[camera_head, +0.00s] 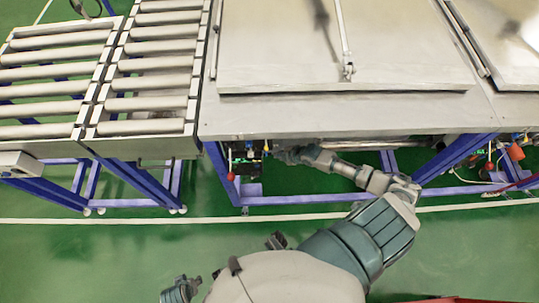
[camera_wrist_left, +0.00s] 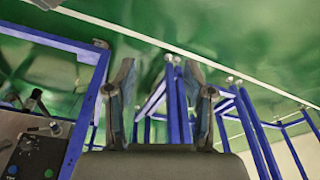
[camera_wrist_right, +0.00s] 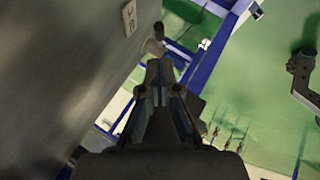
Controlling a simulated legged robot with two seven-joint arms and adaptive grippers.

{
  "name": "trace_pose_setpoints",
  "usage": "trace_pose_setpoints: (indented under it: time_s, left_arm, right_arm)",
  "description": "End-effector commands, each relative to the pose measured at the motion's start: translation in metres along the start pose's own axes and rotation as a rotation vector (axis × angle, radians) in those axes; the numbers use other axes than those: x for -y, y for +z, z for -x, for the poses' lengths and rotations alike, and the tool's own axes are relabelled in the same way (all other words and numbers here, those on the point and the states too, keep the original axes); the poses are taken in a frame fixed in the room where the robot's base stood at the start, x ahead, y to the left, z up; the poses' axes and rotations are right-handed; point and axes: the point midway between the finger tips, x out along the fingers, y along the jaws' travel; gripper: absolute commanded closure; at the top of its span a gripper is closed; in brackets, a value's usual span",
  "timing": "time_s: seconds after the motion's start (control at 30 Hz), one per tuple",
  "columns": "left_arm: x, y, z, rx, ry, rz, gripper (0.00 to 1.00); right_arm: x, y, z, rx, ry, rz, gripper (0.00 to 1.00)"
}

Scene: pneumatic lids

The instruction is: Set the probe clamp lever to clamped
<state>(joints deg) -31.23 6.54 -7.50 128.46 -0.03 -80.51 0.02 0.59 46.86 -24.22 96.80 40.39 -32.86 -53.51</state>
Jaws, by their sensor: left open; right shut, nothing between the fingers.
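My right gripper (camera_head: 284,155) reaches under the front edge of the grey bench. In the right wrist view its fingers (camera_wrist_right: 160,78) are shut and empty. Just beyond the fingertips is a short pale lever (camera_wrist_right: 152,46) with a dark end, beside a small white label plate (camera_wrist_right: 129,17). It looks like the clamp lever, but I cannot read its position; contact with the fingers is unclear. My left gripper (camera_wrist_left: 162,100) is open and empty in the left wrist view, its fingers apart before blue frame legs. I cannot make it out clearly in the head view.
The bench top (camera_head: 300,118) overhangs the fittings, with lids (camera_head: 285,50) on it. A red ball knob (camera_head: 231,177) hangs left of my right gripper. A roller conveyor (camera_head: 150,75) stands left. A control panel (camera_wrist_left: 30,150) shows in the left wrist view. Green floor in front is clear.

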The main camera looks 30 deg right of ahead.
Motion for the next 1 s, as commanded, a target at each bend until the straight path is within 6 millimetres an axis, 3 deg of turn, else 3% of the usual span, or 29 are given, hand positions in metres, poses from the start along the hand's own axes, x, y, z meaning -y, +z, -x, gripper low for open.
trace_pose_setpoints:
  time_s: [0.03, 0.23, 0.4, 1.0]
  left_arm:
    - [0.000, 0.000, 0.006, -0.003, 0.000, 0.001, 0.47]
    - [0.002, 0.001, 0.040, -0.010, 0.000, 0.003, 0.47]
    - [0.001, -0.012, 0.045, -0.074, 0.003, 0.001, 0.47]
    - [0.000, -0.019, 0.046, -0.106, 0.002, 0.000, 0.47]
  right_arm:
    - [0.003, 0.001, -0.014, 0.000, -0.002, -0.005, 1.00]
    - [0.002, -0.001, -0.048, 0.001, -0.001, -0.001, 1.00]
    - [0.002, -0.001, -0.064, 0.002, 0.000, 0.001, 1.00]
    - [0.006, 0.001, -0.067, -0.009, 0.003, -0.004, 1.00]
